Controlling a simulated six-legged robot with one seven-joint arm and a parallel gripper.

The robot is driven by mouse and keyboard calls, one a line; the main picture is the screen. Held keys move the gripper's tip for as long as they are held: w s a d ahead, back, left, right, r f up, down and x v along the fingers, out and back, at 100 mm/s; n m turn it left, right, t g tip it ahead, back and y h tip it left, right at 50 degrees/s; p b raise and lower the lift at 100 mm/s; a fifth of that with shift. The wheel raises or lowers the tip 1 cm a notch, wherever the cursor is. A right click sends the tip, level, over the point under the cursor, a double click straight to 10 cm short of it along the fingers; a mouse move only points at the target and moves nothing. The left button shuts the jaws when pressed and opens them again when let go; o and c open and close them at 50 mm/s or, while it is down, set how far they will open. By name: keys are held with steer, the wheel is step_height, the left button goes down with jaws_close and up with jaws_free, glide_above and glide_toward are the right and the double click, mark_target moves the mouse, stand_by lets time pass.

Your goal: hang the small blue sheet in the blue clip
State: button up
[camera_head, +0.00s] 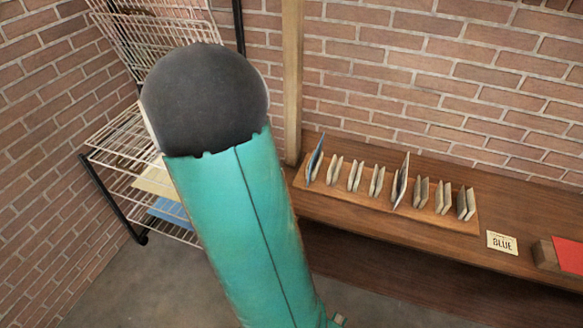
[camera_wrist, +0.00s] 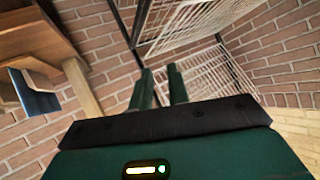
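My gripper (camera_wrist: 160,72) shows in the wrist view with its two green fingers apart and nothing visible between them. It points toward the wire rack. In the head view my arm hides the gripper. A blue sheet (camera_head: 168,210) lies on a low shelf of the rack at the left, partly behind my arm. A bluish upright piece (camera_head: 315,160) stands at the left end of the row of clips; I cannot tell whether it is a clip or a sheet. A blue piece (camera_wrist: 36,96) also shows at the left of the wrist view, below wood.
The wire rack (camera_head: 118,140), with a yellow sheet (camera_head: 155,182), stands in the left corner. A wooden board (camera_head: 340,197) with several clips lies on the bench (camera_head: 400,232). A card reading BLUE (camera_head: 502,242) and a red piece (camera_head: 568,256) are at the right. A wooden post (camera_head: 292,80) rises behind.

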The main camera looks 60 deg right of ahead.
steer(key=s+d+f+m+g+h, duration=0.25)
steer(key=s+d+f+h, duration=0.35)
steer(key=s, duration=0.5)
steer(key=s+d+f+m+g+h, duration=0.25)
steer(key=s+d+f, duration=0.25)
steer(key=s+d, duration=0.45)
steer(key=shift+n+g+h, duration=0.4)
steer(key=shift+h, duration=0.05)
steer(key=shift+w+d+f, duration=0.1)
steer(key=shift+w+d, duration=0.1)
steer(key=shift+d, duration=1.75)
steer(key=shift+w+d, duration=0.15)
steer(key=shift+d, duration=1.8)
steer(key=shift+c, duration=0.6)
jaws_close()
step_height(320, 180, up, 8)
steer(key=shift+f, duration=0.25)
